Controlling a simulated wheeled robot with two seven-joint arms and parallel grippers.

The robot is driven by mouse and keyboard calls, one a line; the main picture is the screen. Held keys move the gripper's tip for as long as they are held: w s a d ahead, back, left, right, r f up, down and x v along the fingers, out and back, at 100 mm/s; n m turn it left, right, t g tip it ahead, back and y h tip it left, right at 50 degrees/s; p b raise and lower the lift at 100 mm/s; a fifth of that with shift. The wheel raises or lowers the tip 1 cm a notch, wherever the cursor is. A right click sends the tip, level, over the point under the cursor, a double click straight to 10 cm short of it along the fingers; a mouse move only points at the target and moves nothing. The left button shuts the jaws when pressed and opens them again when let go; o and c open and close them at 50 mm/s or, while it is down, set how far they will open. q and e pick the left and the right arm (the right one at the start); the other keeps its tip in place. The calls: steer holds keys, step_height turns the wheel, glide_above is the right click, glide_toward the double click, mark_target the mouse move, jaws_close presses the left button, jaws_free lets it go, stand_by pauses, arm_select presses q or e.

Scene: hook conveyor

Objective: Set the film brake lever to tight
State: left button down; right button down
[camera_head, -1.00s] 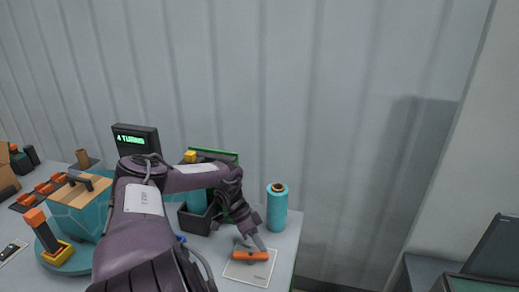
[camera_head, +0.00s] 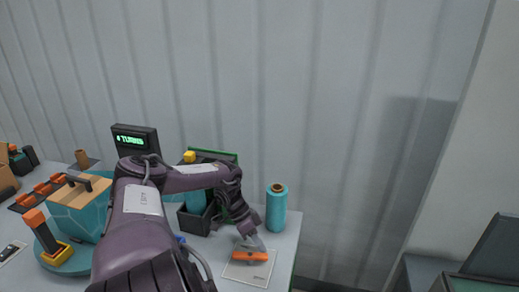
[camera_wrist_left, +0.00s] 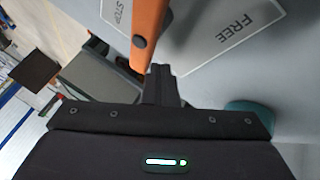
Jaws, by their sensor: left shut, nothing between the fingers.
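An orange lever (camera_head: 249,255) lies over a white plate (camera_head: 262,273) at the table's front right. In the left wrist view the orange lever (camera_wrist_left: 149,28) has a dark pivot or screw near its lower end. Beside it, the plate shows the words FREE (camera_wrist_left: 236,30) and STOP; no TIGHT word is readable. My left gripper (camera_head: 254,246) is shut and empty, right at the lever. In the left wrist view the closed fingertips (camera_wrist_left: 160,72) sit at the lever's near end; whether they touch it I cannot tell. My right gripper is not in view.
A teal film roll (camera_head: 276,207) stands upright just behind my left gripper. A black holder (camera_head: 197,219) with a teal roll, a lit display (camera_head: 135,140) and a teal turntable (camera_head: 70,262) with a wrapped box stand to the left. The table's right edge is close.

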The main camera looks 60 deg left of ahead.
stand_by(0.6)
arm_select(q)
steer(key=v, duration=0.7)
steer(key=shift+a+r, duration=0.2)
steer(key=shift+r, duration=0.15)
steer(key=shift+s, duration=0.1)
